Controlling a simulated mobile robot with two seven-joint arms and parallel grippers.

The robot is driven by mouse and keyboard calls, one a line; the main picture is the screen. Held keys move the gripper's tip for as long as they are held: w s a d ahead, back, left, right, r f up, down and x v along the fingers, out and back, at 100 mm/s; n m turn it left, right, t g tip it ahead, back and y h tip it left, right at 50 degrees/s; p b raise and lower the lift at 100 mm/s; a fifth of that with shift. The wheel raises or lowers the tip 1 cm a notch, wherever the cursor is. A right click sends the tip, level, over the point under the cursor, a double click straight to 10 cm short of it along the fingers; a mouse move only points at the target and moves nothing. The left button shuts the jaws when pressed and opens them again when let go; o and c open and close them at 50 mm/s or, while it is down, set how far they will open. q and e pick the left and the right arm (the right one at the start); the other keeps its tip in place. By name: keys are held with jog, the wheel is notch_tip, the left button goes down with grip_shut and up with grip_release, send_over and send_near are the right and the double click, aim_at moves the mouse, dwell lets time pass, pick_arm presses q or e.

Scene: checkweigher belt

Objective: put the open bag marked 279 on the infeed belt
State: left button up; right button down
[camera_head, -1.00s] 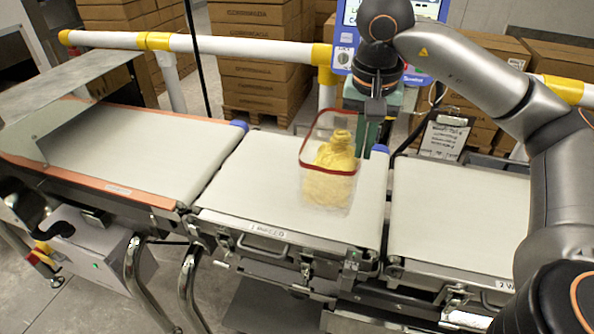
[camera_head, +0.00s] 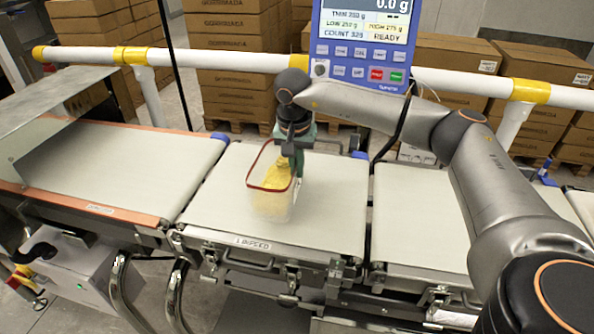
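A clear open bag with a red rim and yellow contents (camera_head: 272,202) is at the middle of the belt section labelled "1 INFEED" (camera_head: 325,220). It stands roughly upright. I cannot read a 279 on it, and I cannot tell whether its bottom touches the belt. My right gripper (camera_head: 291,160) reaches down at the bag's far right side and appears shut on its rim; the fingertips are partly hidden. My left gripper is not in view.
A blue weighing display (camera_head: 362,45) reads 0.0 g and READY behind the belts. A white and yellow rail (camera_head: 215,58) runs behind. An orange-edged belt (camera_head: 120,165) lies left, under a metal plate (camera_head: 45,110). Another clear belt (camera_head: 420,225) lies right.

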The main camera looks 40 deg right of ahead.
jog(key=shift+f, duration=0.7)
jog(key=shift+f, duration=0.2)
jog(key=c, duration=1.1)
grip_release()
jog(key=shift+o, duration=0.2)
